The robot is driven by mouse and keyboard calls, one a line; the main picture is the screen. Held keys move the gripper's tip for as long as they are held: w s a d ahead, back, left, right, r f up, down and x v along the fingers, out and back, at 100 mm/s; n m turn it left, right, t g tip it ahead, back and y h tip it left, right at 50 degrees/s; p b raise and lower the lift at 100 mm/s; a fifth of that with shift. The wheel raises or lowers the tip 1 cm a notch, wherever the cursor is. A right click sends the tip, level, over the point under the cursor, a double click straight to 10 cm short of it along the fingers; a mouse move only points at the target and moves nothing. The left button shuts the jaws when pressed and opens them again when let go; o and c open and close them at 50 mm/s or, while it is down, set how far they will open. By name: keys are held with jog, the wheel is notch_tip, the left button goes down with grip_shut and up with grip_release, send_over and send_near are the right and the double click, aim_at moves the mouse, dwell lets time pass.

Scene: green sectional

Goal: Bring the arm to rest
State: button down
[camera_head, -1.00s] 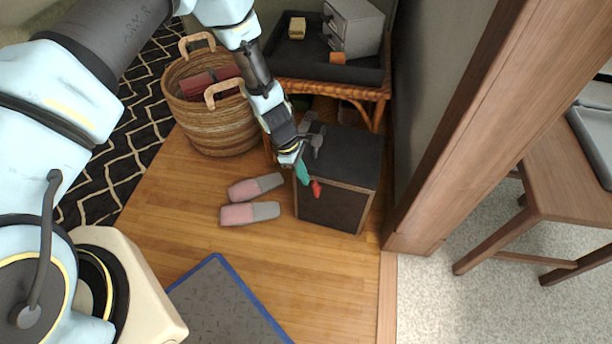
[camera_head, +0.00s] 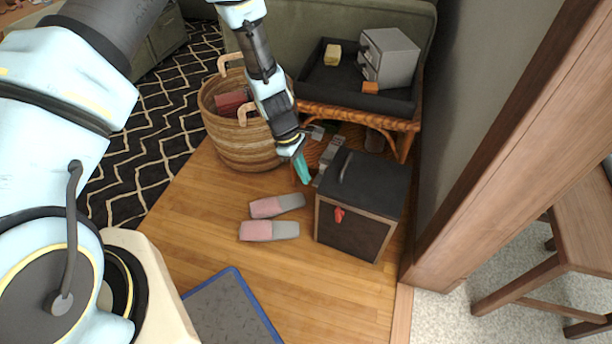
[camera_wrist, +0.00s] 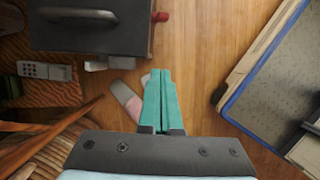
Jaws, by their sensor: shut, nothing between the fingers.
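My gripper (camera_head: 302,169) has teal fingers that are pressed together with nothing between them. In the head view it hangs in the air, pointing down, beside the left of a dark box (camera_head: 352,232) with a handle on top and a red piece (camera_head: 339,214) on its front. In the wrist view the shut fingers (camera_wrist: 160,98) point up the picture over the wooden floor. The dark box (camera_wrist: 92,28) shows at the top left there, apart from the fingers.
A woven basket (camera_head: 222,128) stands left of my gripper. A rattan table (camera_head: 404,124) with a black tray and a grey drawer unit (camera_head: 390,55) is behind. Pink-grey slippers (camera_head: 262,230) and a blue-edged mat (camera_head: 237,305) lie on the floor. A wooden door frame (camera_head: 500,150) rises at right.

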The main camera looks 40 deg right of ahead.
dwell(0.3)
jog(key=w+a+r+m+t, duration=0.1)
jog(key=w+a+r+m, duration=0.1)
jog(key=w+a+r, duration=0.55)
jog(key=w+a+r+m+t, duration=0.2)
jog(key=w+a+r, duration=0.3)
jog(key=a+r, duration=0.55)
jog(key=s+a+r+m+t, duration=0.1)
jog(key=a+r, duration=0.3)
jog(key=a, duration=0.3)
jog(key=s+a+r+m+y, duration=0.1)
jog(key=a+r, duration=0.3)
jog(key=a, duration=0.3)
jog(key=s+a+r+m+t, duration=0.1)
jog(key=a+r, duration=0.3)
jog(key=a, duration=0.3)
notch_tip(320, 180, up, 22)
jog(key=a+p, duration=0.1)
jog(key=p, duration=2.1)
jog(key=shift+s+r+y, duration=0.2)
jog(key=shift+s+y, duration=0.1)
jog(key=shift+s, duration=0.1)
